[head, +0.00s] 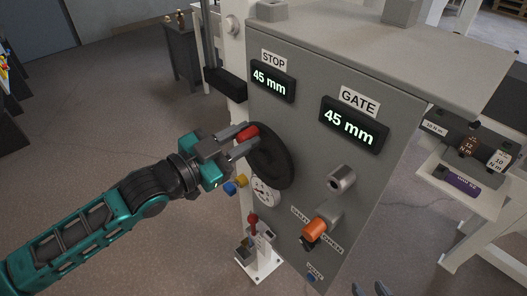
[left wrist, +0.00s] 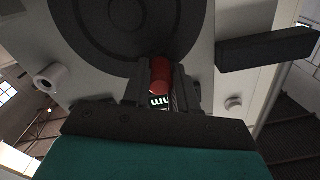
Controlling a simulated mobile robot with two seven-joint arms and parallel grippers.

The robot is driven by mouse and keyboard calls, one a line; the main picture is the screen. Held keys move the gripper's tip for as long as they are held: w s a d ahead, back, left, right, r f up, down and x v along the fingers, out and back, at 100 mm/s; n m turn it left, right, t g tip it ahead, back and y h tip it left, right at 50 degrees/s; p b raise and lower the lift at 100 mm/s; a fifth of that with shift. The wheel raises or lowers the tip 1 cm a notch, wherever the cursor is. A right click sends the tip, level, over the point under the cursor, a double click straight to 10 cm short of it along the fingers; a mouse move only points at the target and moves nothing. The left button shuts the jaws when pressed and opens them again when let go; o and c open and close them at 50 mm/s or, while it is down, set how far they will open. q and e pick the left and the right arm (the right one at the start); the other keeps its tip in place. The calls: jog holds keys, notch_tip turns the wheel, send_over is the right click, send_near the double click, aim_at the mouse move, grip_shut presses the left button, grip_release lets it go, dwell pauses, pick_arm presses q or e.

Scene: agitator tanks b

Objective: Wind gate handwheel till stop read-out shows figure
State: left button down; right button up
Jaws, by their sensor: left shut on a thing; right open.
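The black handwheel (head: 277,158) is on the front of a grey cabinet (head: 315,150). Its red knob (head: 247,133) is at the wheel's upper left. My left gripper (head: 240,142) is shut on this knob; the left wrist view shows the red knob (left wrist: 160,76) between the fingers, with the dark wheel (left wrist: 125,28) behind. The STOP read-out (head: 272,82) shows 45 mm. The GATE read-out (head: 351,124) shows 45 mm. My right gripper (head: 372,289) shows only dark fingertips at the bottom edge, apart and empty.
A white dial (head: 265,192) is below the wheel. An orange knob (head: 314,229) and a grey round fitting (head: 342,179) are to its right. A red-topped lever (head: 252,222) stands on a white base below. A side shelf (head: 470,190) at right holds a purple item (head: 461,184).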

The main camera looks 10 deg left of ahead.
aim_at(281, 158)
pick_arm(q)
jog(key=shift+d, duration=0.1)
jog(key=shift+s+d+r+m+p, duration=0.1)
jog(key=shift+s+d+m+p, duration=0.15)
jog(key=shift+m, duration=0.3)
jog(key=shift+s+d+r+m+p, duration=0.1)
jog(key=shift+s+d+m+p, duration=0.15)
jog(key=shift+m, duration=0.3)
jog(key=shift+s+d+f+m, duration=0.1)
jog(key=shift+s+d+m, duration=0.25)
jog(key=shift+m, duration=0.55)
jog(key=shift+d+m, duration=0.15)
jog(key=shift+m, duration=0.25)
jog(key=m, duration=0.1)
jog(key=s+d+m, duration=0.1)
jog(key=m, duration=0.1)
jog(key=d+f+m, duration=0.1)
jog(key=shift+s+m+p, duration=0.3)
jog(key=m, duration=0.2)
jog(key=s+d+f+m, duration=0.1)
jog(key=shift+d+f+m, duration=0.1)
jog(key=shift+f+m, duration=0.1)
jog(key=shift+m, duration=0.2)
